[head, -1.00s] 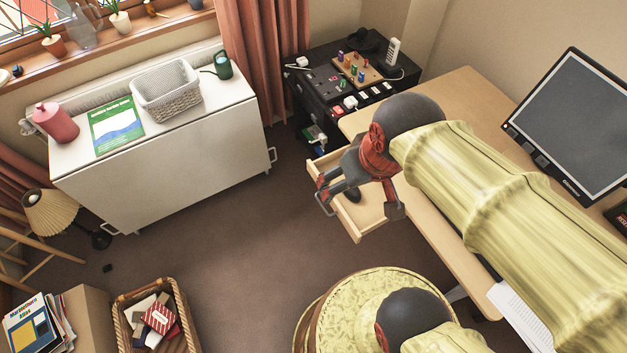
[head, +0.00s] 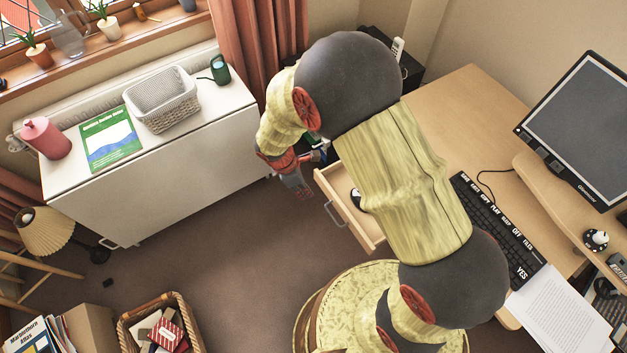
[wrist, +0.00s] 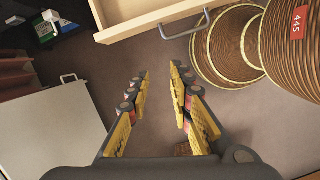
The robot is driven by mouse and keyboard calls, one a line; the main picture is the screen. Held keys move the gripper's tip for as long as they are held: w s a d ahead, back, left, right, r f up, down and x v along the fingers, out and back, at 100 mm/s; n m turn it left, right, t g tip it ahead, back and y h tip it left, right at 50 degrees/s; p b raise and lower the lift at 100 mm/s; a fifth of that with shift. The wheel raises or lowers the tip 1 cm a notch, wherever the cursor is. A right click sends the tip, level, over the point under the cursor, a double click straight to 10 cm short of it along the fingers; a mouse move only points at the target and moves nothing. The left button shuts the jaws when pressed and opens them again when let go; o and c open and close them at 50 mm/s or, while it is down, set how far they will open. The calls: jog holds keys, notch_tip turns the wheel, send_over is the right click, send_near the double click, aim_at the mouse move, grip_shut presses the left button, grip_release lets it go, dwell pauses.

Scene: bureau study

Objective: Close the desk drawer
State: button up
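The desk drawer (head: 371,230) is pulled out from the wooden desk (head: 462,103), with a grey metal handle (head: 335,213) on its front. My arm covers part of the drawer and the desk edge. A small dark object (head: 356,197) lies inside. My gripper (head: 303,190) is in front of the drawer, to the left of its front and apart from it. In the wrist view my gripper (wrist: 159,68) has its fingers spread with only floor between them. The drawer (wrist: 135,18) and its handle (wrist: 187,30) show beyond the fingertips at the top.
A round patterned stool (head: 330,300) stands on the floor below the drawer. A white cabinet (head: 170,165) stands to the left with open carpet before it. A keyboard (head: 500,225), monitor (head: 580,130) and papers (head: 560,310) are on the desk.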

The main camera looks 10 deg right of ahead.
jog(key=shift+w+a+r+n+t, duration=0.2)
jog(key=shift+w+n, duration=0.15)
jog(key=shift+w, duration=0.2)
jog(key=shift+w+a+r+n+t, duration=0.15)
jog(key=shift+w+n, duration=0.2)
jog(key=shift+w, duration=0.2)
jog(key=shift+c, duration=0.7)
jog(key=shift+w+a+n, duration=0.1)
jog(key=shift+w+n, duration=0.15)
jog(key=shift+n, duration=0.55)
jog(key=shift+c, duration=1.1)
jog(key=shift+f, duration=0.2)
grip_shut()
jog(key=w+d+f+b, duration=0.2)
jog(key=d+f+b, duration=0.3)
jog(key=f, duration=0.4)
jog(key=shift+d+f, duration=0.15)
jog(key=shift+d, duration=0.45)
jog(key=shift+d, duration=0.1)
